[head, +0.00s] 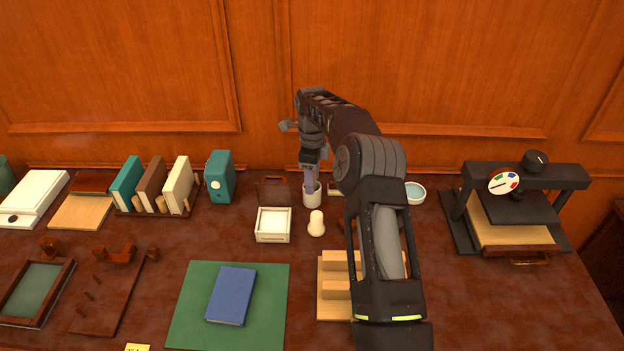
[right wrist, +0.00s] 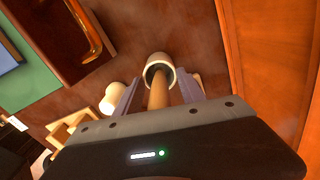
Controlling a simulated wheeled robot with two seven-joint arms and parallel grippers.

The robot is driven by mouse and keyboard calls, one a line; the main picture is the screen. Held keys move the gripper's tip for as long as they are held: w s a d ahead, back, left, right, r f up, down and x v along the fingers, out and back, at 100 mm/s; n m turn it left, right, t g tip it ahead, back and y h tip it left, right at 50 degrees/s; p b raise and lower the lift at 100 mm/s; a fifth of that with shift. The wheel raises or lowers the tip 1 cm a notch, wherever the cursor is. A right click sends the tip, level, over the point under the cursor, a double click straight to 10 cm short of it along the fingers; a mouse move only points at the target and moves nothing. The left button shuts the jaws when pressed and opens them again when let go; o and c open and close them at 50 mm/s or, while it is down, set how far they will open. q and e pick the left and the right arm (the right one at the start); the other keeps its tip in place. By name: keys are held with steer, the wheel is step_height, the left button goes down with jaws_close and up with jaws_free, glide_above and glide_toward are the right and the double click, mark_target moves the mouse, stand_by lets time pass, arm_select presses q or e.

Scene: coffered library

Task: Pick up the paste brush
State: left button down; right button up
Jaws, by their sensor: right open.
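The paste brush appears to be the wooden handle (right wrist: 158,93) that stands in a white cup (head: 312,198); its lower end is hidden inside. The cup also shows in the right wrist view (right wrist: 160,62). My right gripper (head: 310,182) reaches down over the cup from above. In the right wrist view my right gripper (right wrist: 160,94) is open, with one finger on each side of the handle and the cup just beyond the fingertips. In the head view the fingers hide the handle. My left gripper is not in view.
A pale rounded peg-like object (head: 316,224) and a white square tray (head: 273,237) stand close in front of the cup. A teal box (head: 219,177) is to the left. A press (head: 520,208) stands at the right. The wood-panelled wall (head: 410,65) rises close behind.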

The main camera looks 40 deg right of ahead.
steer(key=shift+c, duration=0.4)
jaws_close()
